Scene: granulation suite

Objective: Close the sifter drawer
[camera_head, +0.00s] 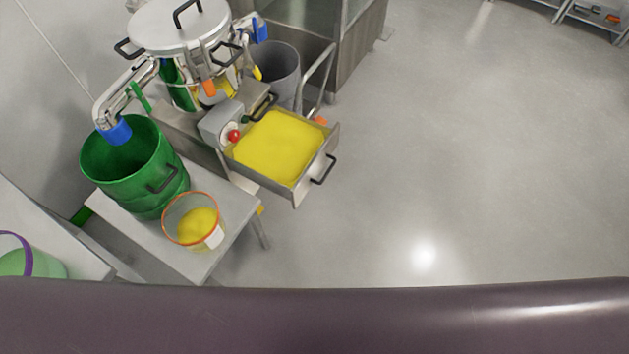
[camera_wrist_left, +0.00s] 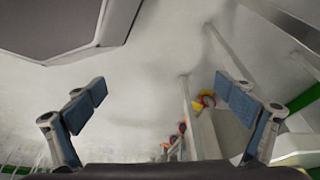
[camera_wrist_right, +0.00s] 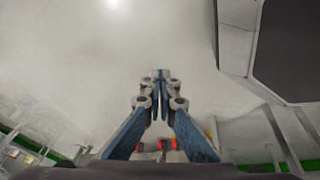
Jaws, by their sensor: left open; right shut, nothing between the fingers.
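The sifter drawer (camera_head: 298,189) is a metal tray filled with yellow powder (camera_head: 278,146), pulled out from under the sifter (camera_head: 182,30). A black handle (camera_head: 323,169) sits on its outer front face. No gripper shows in the head view. My left gripper (camera_wrist_left: 158,108) is open and empty in the left wrist view, with grey floor and pale metal posts beyond it. My right gripper (camera_wrist_right: 160,78) is shut with nothing between its fingers in the right wrist view. The drawer cannot be made out in either wrist view.
A green drum (camera_head: 135,175) and a clear tub (camera_head: 192,222) with yellow powder stand on a bench left of the drawer. A grey bin (camera_head: 277,75) stands behind it. A pale green bucket (camera_head: 32,262) is at lower left. The floor (camera_head: 460,150) right of the drawer is clear.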

